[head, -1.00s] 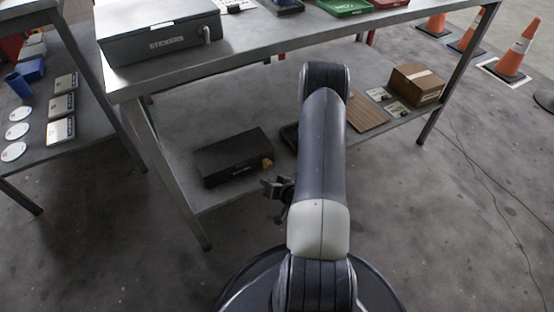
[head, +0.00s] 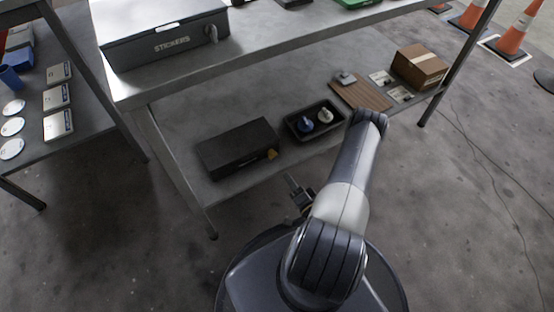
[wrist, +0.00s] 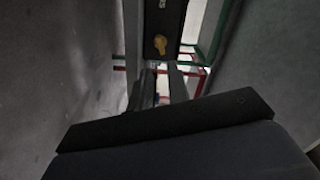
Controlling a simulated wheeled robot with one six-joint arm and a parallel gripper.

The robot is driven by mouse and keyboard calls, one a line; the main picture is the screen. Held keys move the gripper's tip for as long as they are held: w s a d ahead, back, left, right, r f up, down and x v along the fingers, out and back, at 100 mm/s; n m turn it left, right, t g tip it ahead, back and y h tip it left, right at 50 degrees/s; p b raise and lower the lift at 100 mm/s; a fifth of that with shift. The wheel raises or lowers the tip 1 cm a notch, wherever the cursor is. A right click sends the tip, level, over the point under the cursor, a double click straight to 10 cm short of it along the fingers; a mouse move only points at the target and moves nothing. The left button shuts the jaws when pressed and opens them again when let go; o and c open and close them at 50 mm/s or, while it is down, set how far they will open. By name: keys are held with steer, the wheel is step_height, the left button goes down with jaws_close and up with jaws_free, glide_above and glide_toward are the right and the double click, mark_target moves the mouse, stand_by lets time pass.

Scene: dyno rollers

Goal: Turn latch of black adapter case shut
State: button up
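The black adapter case (head: 238,148) lies on the lower shelf in the head view, its lid down. Its small orange-yellow latch (head: 272,154) is at the right end of the front face. In the wrist view the latch (wrist: 160,43) shows on the dark case face (wrist: 166,15), just beyond the fingers; its exact turn is hard to tell. My gripper (head: 293,184) is in front of the shelf, below and right of the latch, apart from it. In the wrist view my gripper (wrist: 161,76) has its two fingers apart with nothing between them.
A black tray (head: 314,122) with a blue and a pale item stands right of the case. A brown board (head: 362,95) and cardboard box (head: 420,66) are farther right. The upper tabletop (head: 270,32) overhangs behind, with a grey stickers case (head: 165,36). A table leg (head: 180,175) stands left.

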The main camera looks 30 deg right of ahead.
mark_target(274, 157)
steer(key=w+b, duration=0.1)
steer(key=w, duration=0.3)
steer(key=w+b, duration=0.1)
steer(key=w, duration=0.4)
steer(key=shift+w+a, duration=0.2)
steer(key=shift+w, duration=0.1)
steer(key=shift+c, duration=0.6)
jaws_close()
